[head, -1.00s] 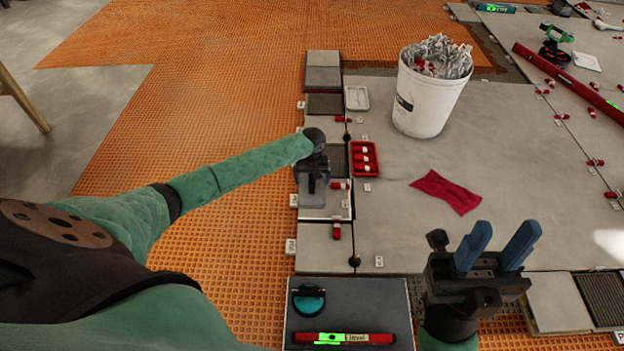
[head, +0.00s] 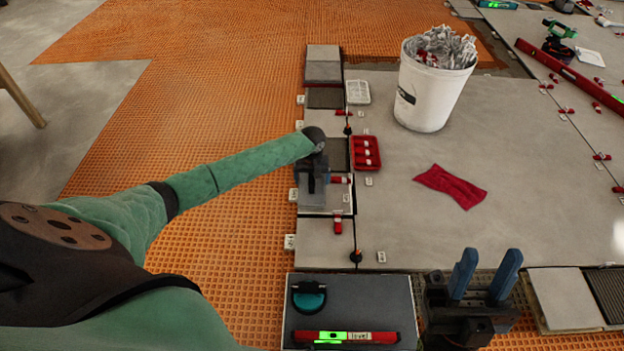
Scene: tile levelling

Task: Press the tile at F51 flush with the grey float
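My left gripper (head: 313,172) points down over the narrow row of tiles along the edge of the orange mat. It appears shut on the grey float (head: 312,197), whose flat plate lies on or just above a light grey tile (head: 341,197). The float and gripper hide much of that tile, and I cannot tell whether it is flush. The small white tags are too small to read, so I cannot confirm which one is F51. My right gripper (head: 484,277) is open and empty, its two blue fingers pointing up at the lower right.
A red tray (head: 365,153) of clips sits right of the float. A white bucket (head: 425,95) and a red cloth (head: 450,187) stand on the large slabs. A dark board (head: 353,317) in front holds a red level (head: 345,337) and a teal-and-black round tool (head: 308,297).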

